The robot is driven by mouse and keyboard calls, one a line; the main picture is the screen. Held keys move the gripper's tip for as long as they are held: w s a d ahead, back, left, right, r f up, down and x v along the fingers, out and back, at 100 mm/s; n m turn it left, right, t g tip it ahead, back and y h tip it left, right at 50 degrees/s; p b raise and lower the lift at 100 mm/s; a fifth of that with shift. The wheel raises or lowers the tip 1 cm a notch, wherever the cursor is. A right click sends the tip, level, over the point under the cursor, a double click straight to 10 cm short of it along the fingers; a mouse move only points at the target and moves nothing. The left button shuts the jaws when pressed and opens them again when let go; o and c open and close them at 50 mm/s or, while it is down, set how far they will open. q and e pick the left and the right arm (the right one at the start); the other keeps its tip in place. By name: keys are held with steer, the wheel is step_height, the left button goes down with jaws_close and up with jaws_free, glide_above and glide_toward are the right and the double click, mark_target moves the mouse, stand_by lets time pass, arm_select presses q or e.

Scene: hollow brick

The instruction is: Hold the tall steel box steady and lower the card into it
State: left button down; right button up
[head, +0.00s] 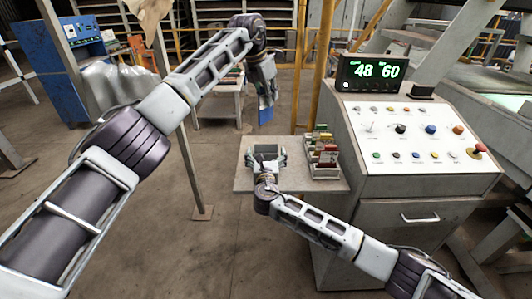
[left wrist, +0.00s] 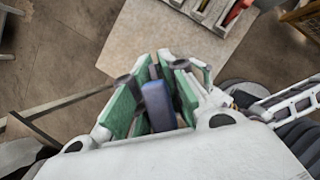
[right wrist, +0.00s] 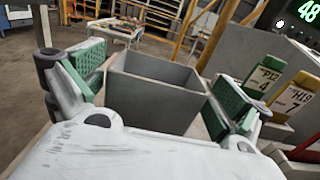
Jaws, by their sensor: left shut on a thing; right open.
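The steel box (right wrist: 155,90) is grey, open at the top and looks empty as far as I see in. It stands upright on a small table, between the green pads of my right gripper (right wrist: 150,88). The right fingers are open, one on each side of the box; I cannot tell whether they touch it. In the head view the box (head: 265,149) shows small between the right fingertips. My left gripper (head: 265,82) is shut on the blue card (head: 266,114), which hangs down, raised and apart from the box. The card (left wrist: 158,105) also shows between the left green pads.
A rack of labelled cards (head: 322,158) stands right of the box on the light table (head: 241,180). A control console (head: 420,150) with a lit display is on the right. A thin post (head: 187,165) stands on the left. A low bench (head: 218,105) is behind.

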mark_target(268, 109)
steer(key=shift+w, duration=0.55)
steer(key=shift+c, duration=0.3)
steer(key=c, duration=1)
arm_select(q)
steer(key=shift+f, duration=0.15)
steer(key=shift+s+d+f+m+g+h, duration=0.15)
steer(key=shift+f+m+g, duration=0.1)
steer(key=shift+f+m, duration=0.65)
steer(key=shift+f+m+g+h, duration=0.1)
steer(key=shift+f+m+g, duration=0.2)
steer(key=shift+f+m, duration=0.6)
steer(key=shift+s+d+f+m+g+h, duration=0.2)
steer(key=shift+f+m, duration=0.3)
steer(key=shift+f, duration=0.75)
steer(key=shift+w+a, duration=0.1)
steer(key=shift+a, duration=0.05)
